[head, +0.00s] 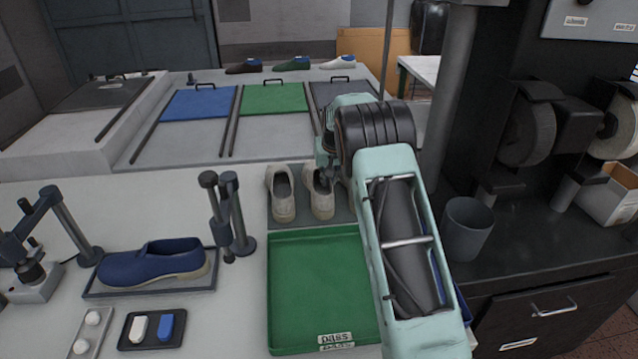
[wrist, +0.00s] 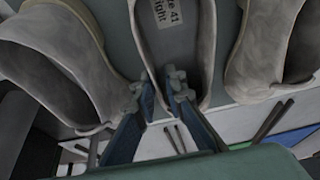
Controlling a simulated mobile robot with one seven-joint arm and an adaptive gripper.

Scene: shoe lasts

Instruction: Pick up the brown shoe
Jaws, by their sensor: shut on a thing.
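Several pale grey-beige shoes stand in a row at the back of the worktable, behind the green tray. In the head view the left one (head: 281,194) and the middle one (head: 319,195) show; my arm covers most of the rest. My gripper (wrist: 163,84) is shut on the rim of the middle pale shoe (wrist: 185,50), whose insole label reads "41" and "right". Pale shoes flank it on the left (wrist: 50,60) and right (wrist: 275,55) in the wrist view. A dark brown shoe (head: 244,67) stands far back on the raised shelf, away from my gripper.
A green tray (head: 275,290) marked "pass" lies in front of the pale shoes. A blue shoe (head: 155,262) rests on a mat at left, near dark posts (head: 235,215). A green (head: 293,63) and a white shoe (head: 338,62) stand beside the brown one. A grey cup (head: 467,228) is at right.

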